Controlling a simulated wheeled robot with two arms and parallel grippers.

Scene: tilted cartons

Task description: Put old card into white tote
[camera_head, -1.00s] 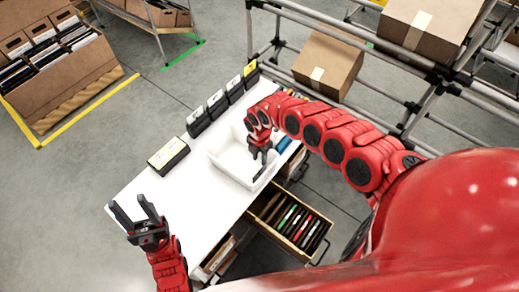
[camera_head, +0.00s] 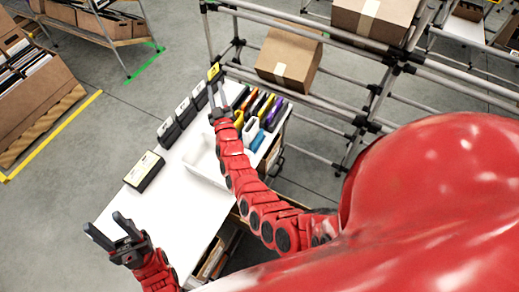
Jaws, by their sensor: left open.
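The white tote (camera_head: 197,160) sits on the white table, partly hidden behind my right arm; I cannot see all of its inside. My right gripper (camera_head: 217,92) is beyond the tote at the table's back end, close to the black box with a yellow label (camera_head: 214,74). Its two dark fingers look apart, with nothing clear between them. I cannot pick out an old card for certain.
Several black boxes with white labels (camera_head: 168,132) line the table's left edge, and another black box (camera_head: 144,171) lies nearer. Colourful upright items (camera_head: 262,106) stand right of my right gripper. A rack with cartons (camera_head: 288,58) stands behind. The near tabletop (camera_head: 180,215) is clear.

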